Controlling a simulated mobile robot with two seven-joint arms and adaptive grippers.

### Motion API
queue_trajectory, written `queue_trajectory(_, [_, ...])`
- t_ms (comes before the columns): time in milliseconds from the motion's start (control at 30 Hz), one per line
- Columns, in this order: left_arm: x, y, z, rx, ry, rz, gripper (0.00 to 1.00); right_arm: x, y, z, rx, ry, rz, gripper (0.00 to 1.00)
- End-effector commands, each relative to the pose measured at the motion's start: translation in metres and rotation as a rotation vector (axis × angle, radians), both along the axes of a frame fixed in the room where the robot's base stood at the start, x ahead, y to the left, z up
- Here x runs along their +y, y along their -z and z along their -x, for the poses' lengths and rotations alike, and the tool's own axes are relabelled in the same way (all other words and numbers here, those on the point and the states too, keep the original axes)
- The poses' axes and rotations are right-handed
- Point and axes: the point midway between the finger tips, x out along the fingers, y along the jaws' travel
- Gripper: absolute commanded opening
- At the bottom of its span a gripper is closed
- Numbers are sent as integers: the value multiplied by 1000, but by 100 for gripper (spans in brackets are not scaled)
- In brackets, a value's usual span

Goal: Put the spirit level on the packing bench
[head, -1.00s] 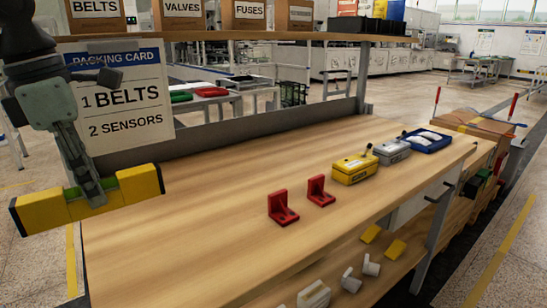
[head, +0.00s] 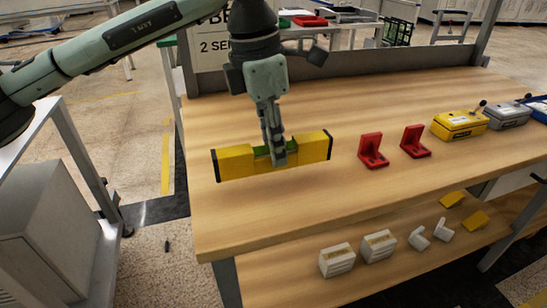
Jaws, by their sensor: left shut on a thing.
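The yellow spirit level (head: 236,163) with black end caps is held in my left gripper (head: 277,158), which is shut around its middle. The level is over the left part of the wooden packing bench (head: 290,206), close to the top. I cannot tell whether it touches the surface. My left arm reaches in from the upper left and points down at the level. My right gripper is not in view.
Two red brackets (head: 371,151) stand to the right of the level, then a yellow case (head: 459,125) and a grey case (head: 507,116). A lower shelf holds white parts (head: 337,260). The bench top's front left is clear.

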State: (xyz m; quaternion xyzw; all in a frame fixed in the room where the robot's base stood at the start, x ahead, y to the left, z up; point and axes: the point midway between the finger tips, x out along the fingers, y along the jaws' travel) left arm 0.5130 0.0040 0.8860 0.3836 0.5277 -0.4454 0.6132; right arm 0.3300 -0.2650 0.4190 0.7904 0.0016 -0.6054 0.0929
Motion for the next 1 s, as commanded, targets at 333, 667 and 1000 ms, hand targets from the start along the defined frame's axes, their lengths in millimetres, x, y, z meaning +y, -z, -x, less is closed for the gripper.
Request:
queue_trajectory(333, [1,36,0,0,1,1,0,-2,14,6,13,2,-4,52])
queue_trajectory(667, [1,39,0,0,0,0,0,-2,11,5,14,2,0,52])
queue_trajectory(1000, [1,38,0,1,0,0,47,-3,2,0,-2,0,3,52])
